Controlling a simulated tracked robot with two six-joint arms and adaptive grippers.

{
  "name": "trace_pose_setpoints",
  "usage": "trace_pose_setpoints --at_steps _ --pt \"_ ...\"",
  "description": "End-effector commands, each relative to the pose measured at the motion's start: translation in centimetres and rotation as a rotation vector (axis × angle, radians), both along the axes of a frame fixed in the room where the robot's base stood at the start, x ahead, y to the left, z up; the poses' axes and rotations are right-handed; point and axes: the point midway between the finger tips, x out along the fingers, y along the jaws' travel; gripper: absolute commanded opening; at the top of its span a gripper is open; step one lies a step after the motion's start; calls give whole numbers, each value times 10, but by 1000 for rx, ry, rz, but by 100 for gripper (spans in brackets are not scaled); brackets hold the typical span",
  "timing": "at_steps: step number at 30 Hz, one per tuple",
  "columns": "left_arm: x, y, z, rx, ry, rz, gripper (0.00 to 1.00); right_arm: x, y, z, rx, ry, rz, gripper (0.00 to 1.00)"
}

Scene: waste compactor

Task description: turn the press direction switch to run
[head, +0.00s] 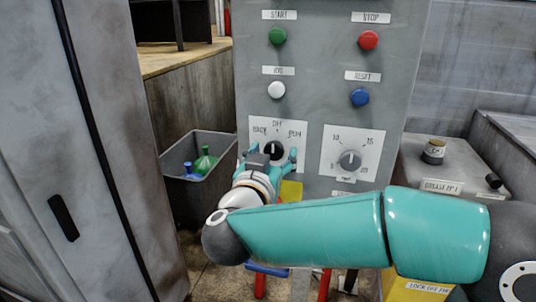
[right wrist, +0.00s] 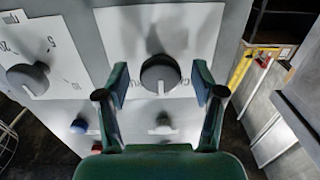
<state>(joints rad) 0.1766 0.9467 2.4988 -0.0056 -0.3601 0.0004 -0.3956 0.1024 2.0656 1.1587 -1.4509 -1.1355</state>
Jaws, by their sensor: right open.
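The press direction switch is a dark round knob (head: 273,150) on a white plate (head: 297,130) marked BACK, OFF and RUN, on the grey control panel. Its white mark points up at OFF in the head view. My right gripper (head: 272,157) is open, its fingers on either side of the knob. In the right wrist view, which shows the panel upside down, the knob (right wrist: 160,74) stands between the open fingertips of the gripper (right wrist: 160,80). I see small gaps on both sides; contact is not visible. My left gripper is out of view.
Near the switch are a numbered dial (head: 350,160), a white button (head: 276,90), a blue button (head: 360,97), a green button (head: 278,36) and a red button (head: 369,40). A grey bin (head: 188,192) with bottles stands left of the panel.

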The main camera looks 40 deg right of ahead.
Motion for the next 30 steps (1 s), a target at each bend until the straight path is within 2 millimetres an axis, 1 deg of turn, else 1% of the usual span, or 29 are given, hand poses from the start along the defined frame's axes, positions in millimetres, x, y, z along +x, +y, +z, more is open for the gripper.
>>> trace_pose_setpoints --at_steps 4,5,6,14,15,16,18,21,30 --pt "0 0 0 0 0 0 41 0 0 0 0 0 1 68" --pt "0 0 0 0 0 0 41 0 0 0 0 0 1 66" --pt "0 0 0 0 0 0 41 0 0 0 0 0 1 60" --pt "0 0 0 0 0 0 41 0 1 0 0 0 1 16" --pt "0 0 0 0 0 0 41 0 1 0 0 0 1 10" --pt "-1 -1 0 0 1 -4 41 1 16 0 -1 1 9 9" --pt "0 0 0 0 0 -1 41 0 7 0 1 0 4 9" --pt "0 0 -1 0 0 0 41 1 3 -1 6 -7 4 8" --pt "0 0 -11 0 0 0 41 1 1 -1 75 -90 3 8"
